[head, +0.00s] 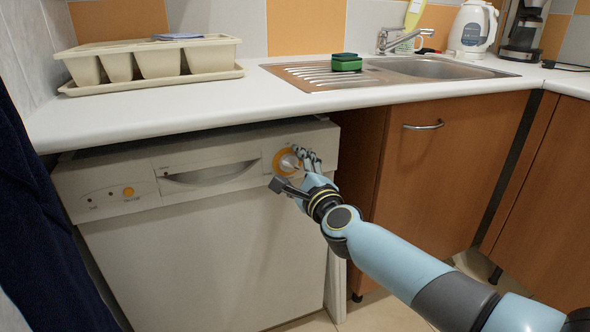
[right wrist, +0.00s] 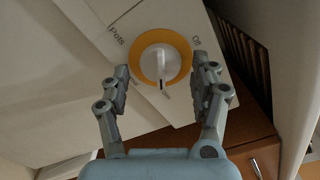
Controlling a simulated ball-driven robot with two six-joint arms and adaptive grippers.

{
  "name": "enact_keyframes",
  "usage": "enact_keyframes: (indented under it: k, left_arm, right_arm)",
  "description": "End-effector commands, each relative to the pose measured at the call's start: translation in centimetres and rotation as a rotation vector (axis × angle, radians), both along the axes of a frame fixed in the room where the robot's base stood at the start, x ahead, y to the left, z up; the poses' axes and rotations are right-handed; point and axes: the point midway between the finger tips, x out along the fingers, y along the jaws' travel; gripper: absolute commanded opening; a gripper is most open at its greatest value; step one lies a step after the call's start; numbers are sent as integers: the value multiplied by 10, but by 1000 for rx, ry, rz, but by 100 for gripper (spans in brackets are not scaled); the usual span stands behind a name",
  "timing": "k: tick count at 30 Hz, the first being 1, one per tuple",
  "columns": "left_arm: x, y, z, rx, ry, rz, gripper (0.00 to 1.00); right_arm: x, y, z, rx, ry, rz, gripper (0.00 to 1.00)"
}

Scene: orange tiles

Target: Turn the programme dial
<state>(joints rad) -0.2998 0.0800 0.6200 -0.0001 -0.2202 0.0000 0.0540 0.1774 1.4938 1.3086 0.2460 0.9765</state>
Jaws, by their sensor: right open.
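The programme dial (head: 287,162) is a round knob with an orange ring on the right end of the dishwasher's (head: 190,255) front panel. In the right wrist view the dial (right wrist: 160,62) shows a pale raised grip bar, with the words "Pots" and "Off" printed around it. My right gripper (head: 292,170) is at the dial in the head view and partly covers its right side. In the right wrist view its open fingers (right wrist: 164,78) stand on either side of the dial, with gaps to the knob. I cannot tell how far the fingertips are from the panel. My left gripper is not in view.
A white worktop (head: 200,103) overhangs the dishwasher panel closely. On it are a cream cutlery tray (head: 150,62), a green sponge (head: 346,62) and a steel sink (head: 440,68). A wooden cupboard (head: 440,175) stands to the right. A dark blue cloth (head: 40,220) hangs at left.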

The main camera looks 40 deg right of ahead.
Motion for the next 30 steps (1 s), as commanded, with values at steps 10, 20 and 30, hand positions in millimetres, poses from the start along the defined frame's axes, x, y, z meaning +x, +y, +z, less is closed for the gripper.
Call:
enact_keyframes:
  k: [10,20,30]
  left_arm:
    - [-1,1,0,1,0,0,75]
    - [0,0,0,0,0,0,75]
    - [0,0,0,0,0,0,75]
  right_arm:
    - [-26,6,-1,1,1,0,63]
    - [-95,23,0,-1,2,0,63]
    - [-117,28,0,0,0,0,63]
